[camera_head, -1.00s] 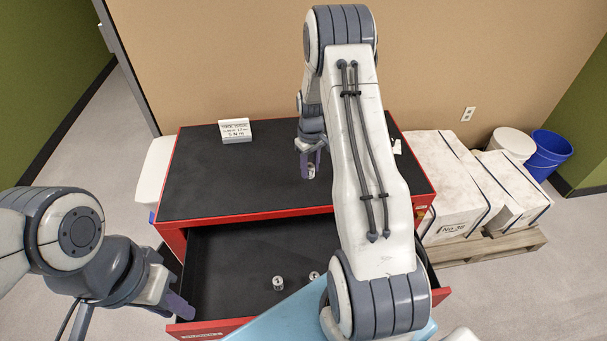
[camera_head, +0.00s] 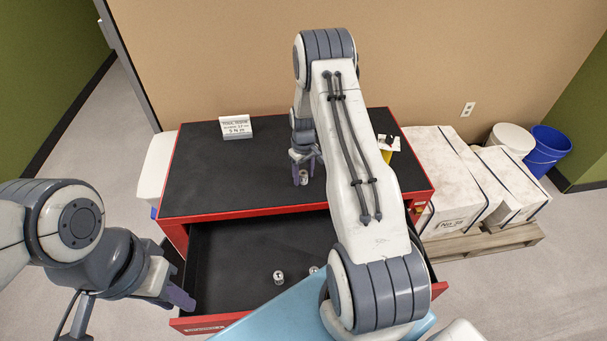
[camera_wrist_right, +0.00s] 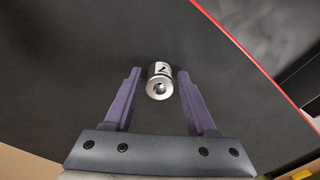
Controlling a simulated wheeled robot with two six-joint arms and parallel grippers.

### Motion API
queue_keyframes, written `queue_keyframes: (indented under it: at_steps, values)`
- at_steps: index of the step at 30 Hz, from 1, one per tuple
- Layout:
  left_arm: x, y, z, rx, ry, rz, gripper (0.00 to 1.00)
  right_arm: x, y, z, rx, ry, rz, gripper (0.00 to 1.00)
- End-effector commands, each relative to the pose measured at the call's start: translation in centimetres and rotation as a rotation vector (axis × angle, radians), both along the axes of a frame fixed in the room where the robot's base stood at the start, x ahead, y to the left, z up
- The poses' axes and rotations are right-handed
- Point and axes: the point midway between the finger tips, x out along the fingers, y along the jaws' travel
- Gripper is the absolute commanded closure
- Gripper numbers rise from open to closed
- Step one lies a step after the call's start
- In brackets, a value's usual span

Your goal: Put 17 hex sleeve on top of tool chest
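A small silver hex sleeve (camera_wrist_right: 160,82) with a dark mark that looks like a 7 is between the fingers of my right gripper (camera_wrist_right: 157,84). Both fingers stand apart from it with a gap on each side, so this gripper is open around it. In the head view the sleeve (camera_head: 303,177) is at the black top of the red tool chest (camera_head: 225,185), under my right gripper (camera_head: 303,170). It appears to stand on that top. My left gripper (camera_head: 178,296) hangs at the drawer's left front corner; its finger gap is not clear.
The chest's drawer (camera_head: 235,255) is pulled out. It holds a silver sleeve (camera_head: 279,275) and another (camera_head: 314,270) partly hidden by my right arm. A white sign (camera_head: 236,127) and a yellow item (camera_head: 386,156) are on the chest top. Its left half is mostly clear.

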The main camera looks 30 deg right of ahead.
Motion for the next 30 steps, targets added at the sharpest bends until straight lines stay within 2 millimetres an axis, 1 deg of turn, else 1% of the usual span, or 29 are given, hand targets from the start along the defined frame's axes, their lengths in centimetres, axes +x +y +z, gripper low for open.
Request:
queue_keyframes:
  at_steps: [9, 12, 14, 17, 24, 27, 30]
  values:
    - [0.0, 0.0, 0.1, 0.0, 0.0, 0.0, 0.73, 0.0, 0.0, 0.1, 0.0, 0.0, 0.0, 0.31]
    - [0.0, 0.0, 0.5, 0.0, 0.0, 0.0, 0.73, 0.0, 0.0, 0.7, 0.0, 0.0, 0.0, 0.31]
    - [0.0, 0.0, 0.1, 0.0, 0.0, 0.0, 0.73, 0.1, 0.0, 1.2, -0.001, -0.003, 0.0, 0.31]
    - [0.0, 0.0, -0.3, 0.0, 0.0, 0.0, 0.73, 0.1, -0.1, 2.9, -0.002, -0.004, 0.0, 0.31]
    - [0.0, 0.0, -1.3, 0.0, 0.0, 0.0, 0.73, 0.1, -0.1, 8.1, -0.003, -0.004, 0.0, 0.31]
    - [0.0, 0.0, -1.5, 0.0, 0.0, 0.0, 0.73, 0.1, 0.0, 9.9, -0.003, -0.003, 0.0, 0.31]
    - [0.0, 0.0, -1.7, 0.0, 0.0, 0.0, 0.73, 0.0, 0.0, 11.2, -0.002, -0.001, 0.0, 0.31]
